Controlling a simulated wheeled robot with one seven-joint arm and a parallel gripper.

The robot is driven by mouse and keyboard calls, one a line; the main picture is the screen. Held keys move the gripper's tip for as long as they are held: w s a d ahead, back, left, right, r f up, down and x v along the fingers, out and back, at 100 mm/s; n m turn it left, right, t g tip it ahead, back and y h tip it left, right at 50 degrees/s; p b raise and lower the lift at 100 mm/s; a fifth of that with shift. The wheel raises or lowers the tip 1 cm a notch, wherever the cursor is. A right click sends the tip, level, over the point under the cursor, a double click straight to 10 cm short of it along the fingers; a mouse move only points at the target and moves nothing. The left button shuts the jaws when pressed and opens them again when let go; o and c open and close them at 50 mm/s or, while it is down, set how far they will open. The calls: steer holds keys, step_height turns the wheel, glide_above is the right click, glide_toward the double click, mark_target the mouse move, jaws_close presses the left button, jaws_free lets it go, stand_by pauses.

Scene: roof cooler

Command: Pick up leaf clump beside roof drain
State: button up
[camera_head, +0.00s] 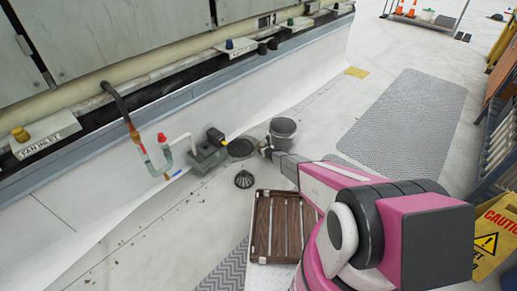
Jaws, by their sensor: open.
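My pink and grey arm reaches from the lower right towards the wall foot. My gripper (266,150) is at its far end, small in the picture, open, just right of the dark round roof drain (241,148). A black domed strainer (244,180) sits on the roof nearer to me than the drain. I cannot make out a separate leaf clump; it may be too small to tell or hidden by the gripper or arm. I cannot tell the gripper's height above the roof.
A grey bucket (283,131) stands just beyond my gripper. A brown slatted crate (278,228) lies nearer. Pipes (163,150) and a grey box (208,154) line the cooler wall at left. A yellow caution sign (490,240) stands at right. A grey mat (408,125) lies beyond.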

mark_target(258, 146)
steer(key=x, duration=0.6)
steer(key=shift+s+f, duration=0.1)
steer(key=c, duration=1)
